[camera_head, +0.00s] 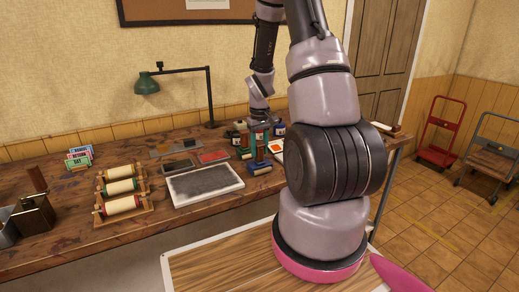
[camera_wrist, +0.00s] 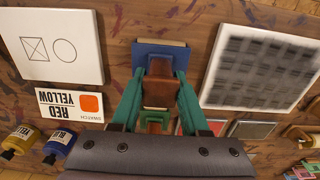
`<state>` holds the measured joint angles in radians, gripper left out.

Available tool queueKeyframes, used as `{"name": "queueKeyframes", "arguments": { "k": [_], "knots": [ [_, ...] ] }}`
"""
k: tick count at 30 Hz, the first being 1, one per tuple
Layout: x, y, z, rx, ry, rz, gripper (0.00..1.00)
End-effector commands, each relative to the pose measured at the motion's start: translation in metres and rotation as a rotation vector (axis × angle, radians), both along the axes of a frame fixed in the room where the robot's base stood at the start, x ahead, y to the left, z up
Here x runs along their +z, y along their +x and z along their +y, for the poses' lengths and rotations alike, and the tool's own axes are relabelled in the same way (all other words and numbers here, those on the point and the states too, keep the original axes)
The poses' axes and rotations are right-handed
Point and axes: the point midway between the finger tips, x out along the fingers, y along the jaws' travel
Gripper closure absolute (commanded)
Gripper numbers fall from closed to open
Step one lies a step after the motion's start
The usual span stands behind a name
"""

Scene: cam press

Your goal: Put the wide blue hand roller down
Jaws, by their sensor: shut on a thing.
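My gripper (camera_head: 259,137) is over the back part of the bench, with its green fingers pointing down. In the wrist view the fingers (camera_wrist: 155,100) are closed on the brown handle of the wide blue hand roller (camera_wrist: 160,54). The roller's blue end lies beyond the fingertips, over the wooden bench top. In the head view the blue roller (camera_head: 260,168) shows low, close to the bench top, right of the inked slab (camera_head: 204,184). I cannot tell whether it touches the bench. Part of the handle is hidden by the fingers.
The inked slab (camera_wrist: 262,70) is to the right in the wrist view. A white sheet with printed shapes (camera_wrist: 50,45), a RED YELLOW swatch card (camera_wrist: 70,104) and ink bottles (camera_wrist: 58,146) are to the left.

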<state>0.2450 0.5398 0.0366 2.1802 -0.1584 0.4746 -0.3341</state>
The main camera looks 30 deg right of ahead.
Motion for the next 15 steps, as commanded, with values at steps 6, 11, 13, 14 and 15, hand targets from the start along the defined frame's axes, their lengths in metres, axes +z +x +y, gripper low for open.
{"name": "queueKeyframes", "arguments": {
  "k": [6, 11, 13, 14, 15],
  "knots": [
    [-0.0025, 0.0002, -0.0001, 0.0, 0.0, -0.001, 0.4],
    [-0.0024, 0.0001, -0.0001, 0.0, 0.0, 0.0, 0.26],
    [-0.0024, 0.0001, -0.0001, 0.0, 0.0, 0.0, 0.26],
    [-0.0024, 0.0001, -0.0001, 0.0, 0.0, 0.0, 0.26],
    [-0.0024, 0.0001, -0.0001, 0.0, 0.0, 0.0, 0.26]
  ]
}}
